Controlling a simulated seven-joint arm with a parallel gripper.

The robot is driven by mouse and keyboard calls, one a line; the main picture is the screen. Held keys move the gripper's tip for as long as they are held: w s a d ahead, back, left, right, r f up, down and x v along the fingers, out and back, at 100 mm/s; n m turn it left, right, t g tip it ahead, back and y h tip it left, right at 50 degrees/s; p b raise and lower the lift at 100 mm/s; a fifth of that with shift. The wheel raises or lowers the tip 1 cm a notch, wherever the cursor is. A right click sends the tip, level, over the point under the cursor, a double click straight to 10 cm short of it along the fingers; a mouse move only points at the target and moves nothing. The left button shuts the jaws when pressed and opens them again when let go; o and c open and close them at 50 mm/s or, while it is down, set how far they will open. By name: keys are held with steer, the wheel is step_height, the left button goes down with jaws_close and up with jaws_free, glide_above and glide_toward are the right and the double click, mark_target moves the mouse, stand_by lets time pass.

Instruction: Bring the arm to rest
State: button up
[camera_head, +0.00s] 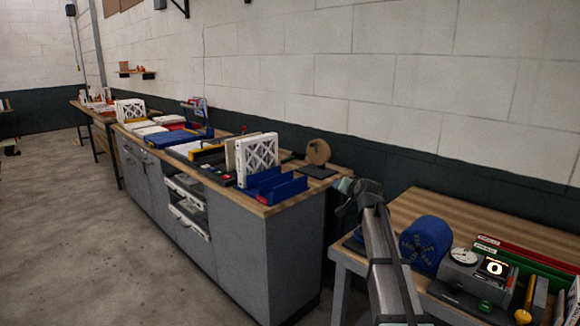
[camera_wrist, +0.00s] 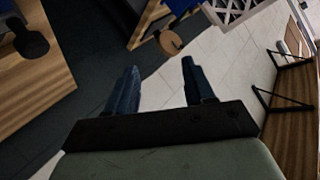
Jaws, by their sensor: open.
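My gripper (camera_wrist: 158,90) shows in the wrist view with its two dark blue fingers spread apart and nothing between them. In the head view my arm rises at the lower right, and its end (camera_head: 350,188) is in the air near the right end of the grey cabinet bench (camera_head: 280,255). The fingertips are too small to make out there. The gripper appears clear of the bench and the right table, though the exact distance is hard to tell.
White lattice-faced filters (camera_head: 257,155) and a blue holder (camera_head: 275,187) stand on the bench, with a round brown disc (camera_head: 318,151) behind. The floor (camera_head: 80,240) at left is clear.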

steer(key=a+f+n+y, duration=0.2)
steer(key=a+y, duration=0.2)
steer(key=a, duration=2.2)
steer(key=s+a+f+n+g, duration=0.1)
steer(key=s+f, duration=0.1)
steer(key=f, duration=0.4)
steer(key=s+a+f, duration=0.2)
steer(key=s+f, duration=0.1)
steer(key=f, duration=0.3)
steer(key=s+d+f+g+h, duration=0.15)
steer(key=s+d+f, duration=0.3)
steer(key=f, duration=0.75)
steer(key=s+d+f+g+h, duration=0.1)
steer(key=s+d+f+g, duration=0.4)
steer(key=f, duration=0.7)
steer(key=s+d+f+g+h, duration=0.1)
steer(key=s+d+f+g, duration=0.35)
steer(key=s+f, duration=1.15)
steer(key=s+d+f+g+h, duration=0.1)
steer(key=s+d+f, duration=0.3)
steer(key=s, duration=0.9)
steer(key=s+d+f+n+g+h, duration=0.1)
steer(key=s+d+f+g, duration=0.3)
steer(key=s, duration=1)
steer(key=s+d+f+g+h, duration=0.1)
steer(key=s+d+f+g, duration=0.2)
steer(key=s, duration=1.1)
steer(key=shift+d+f, duration=0.4)
steer(key=shift+d, duration=0.55)
